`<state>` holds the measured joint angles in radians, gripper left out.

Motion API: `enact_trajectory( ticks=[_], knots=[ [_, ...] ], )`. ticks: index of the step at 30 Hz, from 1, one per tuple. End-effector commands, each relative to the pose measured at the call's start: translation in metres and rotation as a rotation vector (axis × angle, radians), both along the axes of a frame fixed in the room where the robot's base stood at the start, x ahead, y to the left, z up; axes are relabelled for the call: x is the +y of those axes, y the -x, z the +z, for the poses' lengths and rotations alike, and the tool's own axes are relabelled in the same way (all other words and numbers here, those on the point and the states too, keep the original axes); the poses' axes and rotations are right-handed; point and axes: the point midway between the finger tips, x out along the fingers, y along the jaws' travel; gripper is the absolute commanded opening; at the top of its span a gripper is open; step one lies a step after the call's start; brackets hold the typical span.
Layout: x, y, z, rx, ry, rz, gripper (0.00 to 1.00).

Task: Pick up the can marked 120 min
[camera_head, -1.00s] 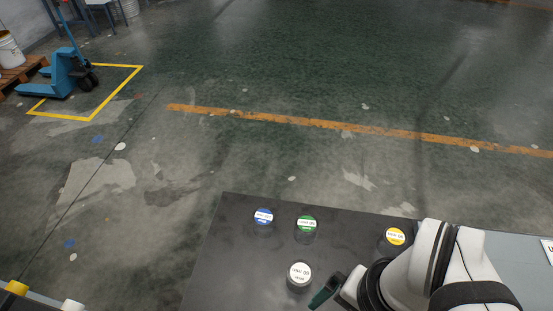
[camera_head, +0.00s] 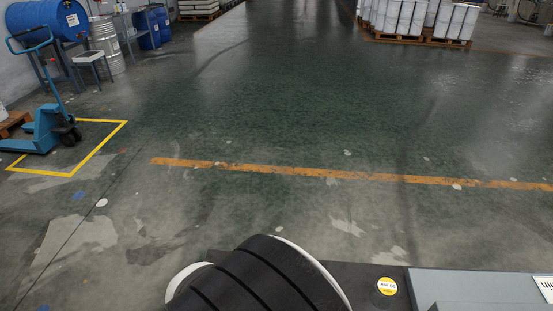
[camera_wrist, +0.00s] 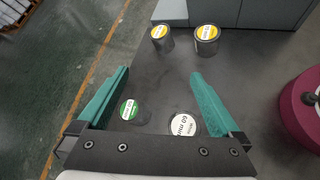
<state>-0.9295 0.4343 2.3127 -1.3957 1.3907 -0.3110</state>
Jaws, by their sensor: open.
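In the wrist view my gripper (camera_wrist: 158,74) is open, its two teal fingers apart with nothing between the tips. Two cans with yellow labels stand ahead of the fingertips at the table's far part: a smaller left one (camera_wrist: 159,34) and a larger right one (camera_wrist: 207,34). A green-labelled can (camera_wrist: 128,110) and a white-labelled can (camera_wrist: 184,126), which seems to read 60 min, stand nearer, seen between the fingers. The yellow labels are too small to read surely. The head view shows one yellow-labelled can (camera_head: 387,287); my arm hides the others there.
The cans stand on a dark table (camera_wrist: 150,75). A grey box-like surface (camera_wrist: 240,12) lies beyond the yellow-labelled cans. A maroon round object (camera_wrist: 300,112) with a dark knob is at the right. A blue pallet truck (camera_head: 45,128) stands far off on the floor.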

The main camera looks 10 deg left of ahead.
Motion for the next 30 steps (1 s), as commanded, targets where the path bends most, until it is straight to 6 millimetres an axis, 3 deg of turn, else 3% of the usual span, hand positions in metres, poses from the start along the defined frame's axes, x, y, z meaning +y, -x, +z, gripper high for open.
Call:
enact_trajectory(
  ticks=[1,3,6,8,11,18,26,30],
  knots=[
    [0.041,-0.009,-0.019,0.040,0.125,0.259,1.00],
    [0.097,-0.013,-0.045,0.076,0.277,0.587,1.00],
    [0.150,-0.002,-0.074,0.100,0.416,0.884,1.00],
    [0.166,0.002,-0.084,0.106,0.458,0.973,1.00],
    [0.169,-0.009,-0.094,0.110,0.478,1.012,1.00],
    [0.154,-0.067,-0.118,0.109,0.472,1.005,1.00],
    [0.147,-0.095,-0.128,0.108,0.471,1.005,1.00],
    [0.135,-0.121,-0.135,0.108,0.471,1.002,1.00]
  ],
)
